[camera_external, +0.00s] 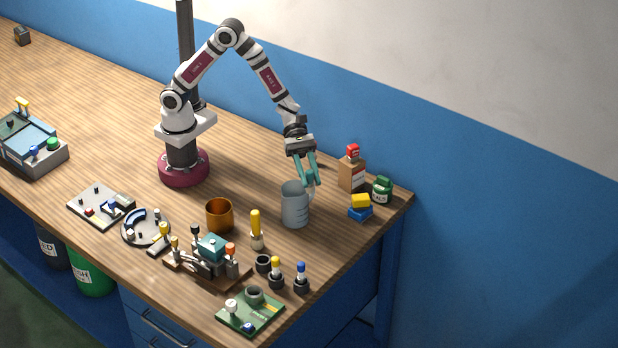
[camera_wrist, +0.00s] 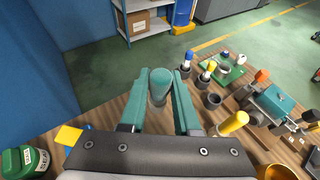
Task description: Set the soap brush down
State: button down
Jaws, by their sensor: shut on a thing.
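No thing that I can clearly identify as a soap brush shows. My gripper (camera_external: 310,181) points down at the right side of a grey-blue mug (camera_external: 293,208), its teal fingertips at the mug's upper part. In the wrist view a teal-grey round body (camera_wrist: 158,88), which looks like this mug, sits between the two fingers, and my gripper (camera_wrist: 161,76) is shut on it. The mug looks upright. Whether its base touches the bench is hard to tell.
A yellow and blue block pair (camera_external: 360,207), a green jar (camera_external: 382,190) and a brown box (camera_external: 351,174) stand right, near the bench end. An orange cup (camera_external: 219,216) and a yellow-topped piece (camera_external: 256,231) stand left.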

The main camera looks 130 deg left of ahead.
jog(key=s+a+n+t+y, duration=0.2)
jog(key=s+a+n+y, duration=0.1)
jog(key=s+a, duration=1.35)
jog(key=f, duration=1.5)
jog(key=shift+s+a+f, duration=0.15)
jog(key=shift+a+f, duration=0.1)
jog(key=shift+a, duration=0.1)
jog(key=shift+f, duration=0.15)
jog(key=c, duration=0.6)
grip_release()
jog(key=shift+c, duration=0.2)
